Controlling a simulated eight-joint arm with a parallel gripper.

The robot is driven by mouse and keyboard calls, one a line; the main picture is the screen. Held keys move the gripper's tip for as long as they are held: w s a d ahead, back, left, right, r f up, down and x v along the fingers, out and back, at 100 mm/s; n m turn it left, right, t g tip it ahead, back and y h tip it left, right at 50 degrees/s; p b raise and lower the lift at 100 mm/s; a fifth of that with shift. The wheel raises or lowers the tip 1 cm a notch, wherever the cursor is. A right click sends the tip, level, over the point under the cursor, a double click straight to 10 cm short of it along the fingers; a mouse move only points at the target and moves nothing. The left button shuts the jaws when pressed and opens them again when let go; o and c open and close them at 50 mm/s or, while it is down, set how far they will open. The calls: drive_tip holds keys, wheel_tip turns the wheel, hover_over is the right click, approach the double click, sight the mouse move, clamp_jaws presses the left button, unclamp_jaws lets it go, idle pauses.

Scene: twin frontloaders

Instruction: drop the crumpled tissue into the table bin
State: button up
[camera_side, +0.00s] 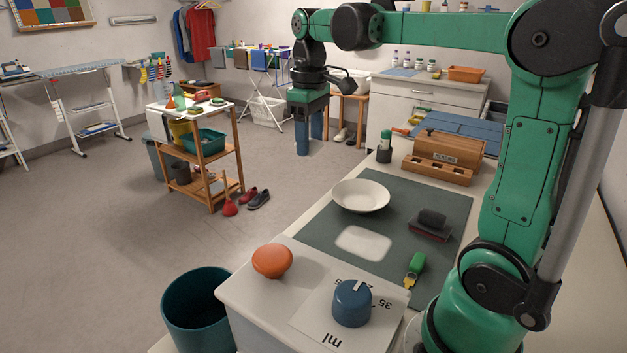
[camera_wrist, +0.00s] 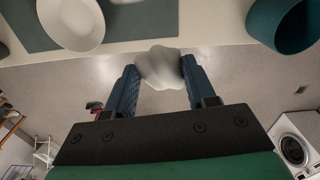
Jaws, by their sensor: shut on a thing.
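The crumpled tissue (camera_wrist: 160,67) is a pale, soft lump between the blue fingertips of my gripper (camera_wrist: 159,78) in the wrist view. My gripper is shut on it. In the side view my gripper (camera_side: 310,135) hangs over the floor, left of and behind the work table; I cannot make out the tissue there. The round teal bin (camera_side: 197,310) stands at the near left corner of the table, open at the top. It also shows at the upper right of the wrist view (camera_wrist: 292,25), well apart from the tissue. Its inside is mostly hidden.
A white bowl (camera_side: 360,196) sits on the dark green mat (camera_side: 318,226). An orange rounded knob (camera_side: 272,261) and a blue dial (camera_side: 351,303) are at the table's near end. A wooden box (camera_side: 440,157) stands at the back. A shelf cart (camera_side: 205,155) stands left, across open floor.

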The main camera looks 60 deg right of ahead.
drive_tip(key=a, duration=2.3)
wheel_tip(320, 180, down, 6)
drive_tip(key=shift+w+d, duration=0.15)
drive_tip(key=shift+w, duration=0.2)
drive_tip(key=o, duration=1.3)
drive_tip(key=shift+c, duration=0.2)
wheel_tip(320, 180, up, 6)
drive_tip(key=shift+f, duration=0.15)
